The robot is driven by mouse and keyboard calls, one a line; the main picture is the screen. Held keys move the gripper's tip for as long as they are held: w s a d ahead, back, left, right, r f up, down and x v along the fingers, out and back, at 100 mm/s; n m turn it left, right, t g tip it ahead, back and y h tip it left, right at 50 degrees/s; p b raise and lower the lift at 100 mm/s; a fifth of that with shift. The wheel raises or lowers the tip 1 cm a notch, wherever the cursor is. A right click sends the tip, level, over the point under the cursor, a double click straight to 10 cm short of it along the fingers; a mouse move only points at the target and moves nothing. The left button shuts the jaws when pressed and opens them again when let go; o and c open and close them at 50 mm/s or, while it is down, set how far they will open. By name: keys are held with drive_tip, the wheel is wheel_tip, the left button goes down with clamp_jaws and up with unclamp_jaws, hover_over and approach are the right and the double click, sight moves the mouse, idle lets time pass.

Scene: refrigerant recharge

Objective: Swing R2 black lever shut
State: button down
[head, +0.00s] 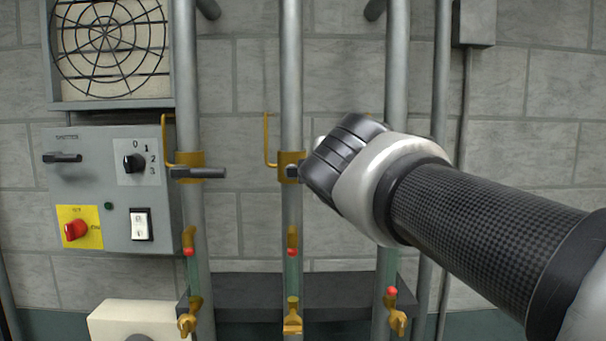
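Three grey vertical pipes carry brass valves; no R2 label is readable, so I cannot tell which lever is R2. The left pipe's black lever (198,173) lies level across its brass valve (190,160). The middle pipe's brass valve (288,158) shows a short dark piece of its lever (291,171), level and running right behind my gripper. My gripper (315,165) is just right of the middle valve, its fingers bunched. It hides the rest of that lever and most of the right pipe's valve. Whether it touches or grips the lever is not visible.
A grey control box (110,190) with a red knob and switches is at the left, under a round fan grille (110,45). Red-capped brass taps (292,315) sit low on the pipes. A dark ledge (250,290) runs behind them. Bare wall shows between the pipes.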

drive_tip(key=shift+f, duration=0.1)
drive_tip(key=c, duration=2.1)
unclamp_jaws()
drive_tip(key=o, duration=0.3)
drive_tip(key=shift+s+r, duration=0.2)
drive_tip(key=shift+s, duration=0.3)
drive_tip(key=shift+o, duration=1.2)
drive_tip(key=shift+w, duration=0.25)
drive_tip(key=s+r, duration=0.2)
drive_tip(key=s, duration=1)
drive_tip(key=shift+r, duration=0.15)
drive_tip(key=shift+w, duration=0.1)
